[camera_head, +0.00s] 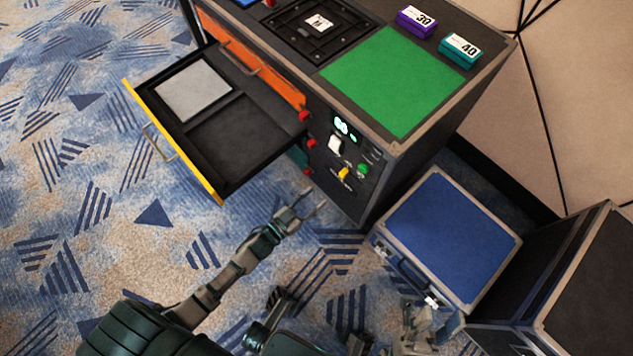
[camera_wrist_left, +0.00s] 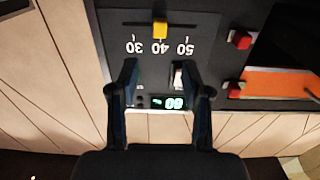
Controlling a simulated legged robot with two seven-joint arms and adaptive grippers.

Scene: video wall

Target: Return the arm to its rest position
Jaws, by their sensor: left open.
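My left gripper (camera_head: 312,200) is open and empty in the head view, in front of the cabinet's control panel (camera_head: 345,160) and below the open drawer. In the left wrist view its two dark fingers (camera_wrist_left: 160,85) stand apart before the panel, which looks upside down. A yellow slider knob (camera_wrist_left: 160,30) stands at the 40 mark, between 30 and 50. A lit green display (camera_wrist_left: 172,102) and a white switch (camera_wrist_left: 178,76) show between or beside the fingers. My right gripper (camera_head: 420,325) is low in the head view, partly cut off; its jaws are unclear.
The yellow-edged drawer (camera_head: 172,145) is pulled out, with a grey plate (camera_head: 195,92) inside. A blue-topped case (camera_head: 455,235) and a dark case (camera_head: 590,290) stand right of the cabinet. The green mat (camera_head: 395,85) is bare. Carpet at left is clear.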

